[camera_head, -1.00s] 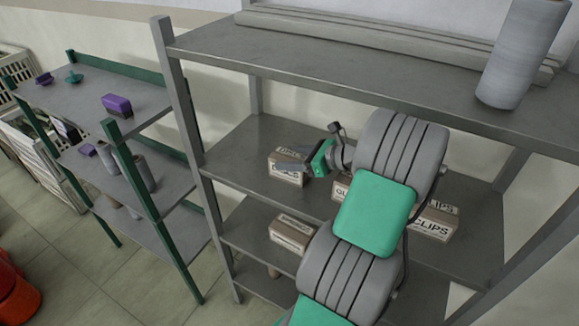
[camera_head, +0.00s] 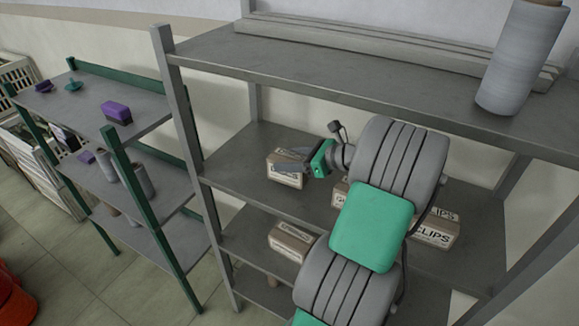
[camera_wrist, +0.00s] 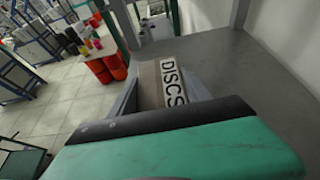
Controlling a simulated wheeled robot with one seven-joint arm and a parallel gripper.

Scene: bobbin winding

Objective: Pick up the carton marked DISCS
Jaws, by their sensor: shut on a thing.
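The carton marked DISCS (camera_wrist: 172,80) is a small brown box with a white label. In the wrist view it sits between the two fingers of my gripper (camera_wrist: 165,95), its lettering legible. In the head view the same carton (camera_head: 285,178) is at the left of the middle grey shelf, its label partly hidden by my fingers. My gripper (camera_head: 296,161) reaches in from the right and is shut on the carton. The carton appears to be at shelf level; I cannot tell whether it touches the board.
A carton marked CLIPS (camera_head: 434,234) stands right on the same shelf; another carton (camera_head: 340,194) is partly behind my arm. A carton (camera_head: 291,240) sits on the shelf below. The top shelf (camera_head: 330,62) is close above, holding a grey roll (camera_head: 520,60). A green-posted rack (camera_head: 135,190) stands left.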

